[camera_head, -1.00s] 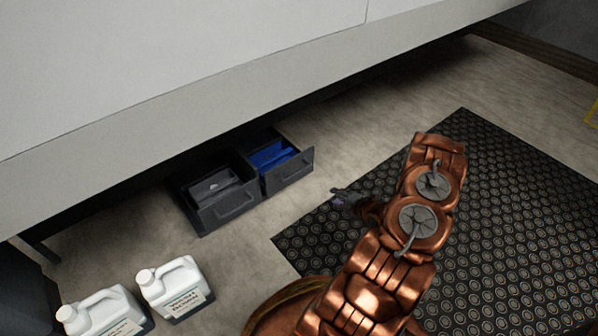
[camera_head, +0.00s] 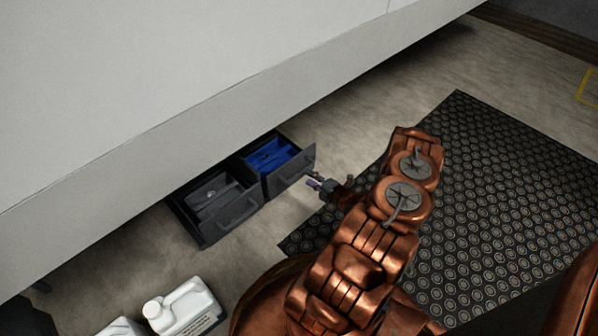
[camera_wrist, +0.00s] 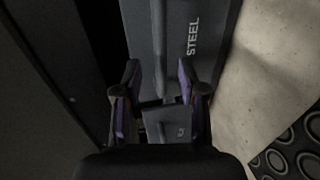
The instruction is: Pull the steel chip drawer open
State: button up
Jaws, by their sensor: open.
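The steel chip drawer, marked STEEL on its front (camera_wrist: 205,25) in the wrist view, appears to be the right-hand drawer with a blue inside (camera_head: 293,173) in the head view. It stands partly out from under the large pale housing. Its bar handle (camera_wrist: 158,40) runs up the wrist view between my fingers. My gripper (camera_wrist: 159,76) is open, with one finger on each side of the handle line; contact cannot be told. In the head view my gripper (camera_head: 316,186) is just in front of the drawer's right end.
A second dark drawer with a grey inside (camera_head: 228,222) stands open beside it on the left. White jugs (camera_head: 183,308) stand on the floor at lower left. A black rubber mat (camera_head: 490,190) lies at right. The pale housing (camera_head: 180,100) overhangs the drawers.

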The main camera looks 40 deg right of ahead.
aim_at(302, 171)
jog(key=shift+d+b+x, duration=0.2)
jog(key=shift+b+x, duration=0.5)
jog(key=shift+x, duration=2)
jog(key=shift+c, duration=0.3)
grip_shut()
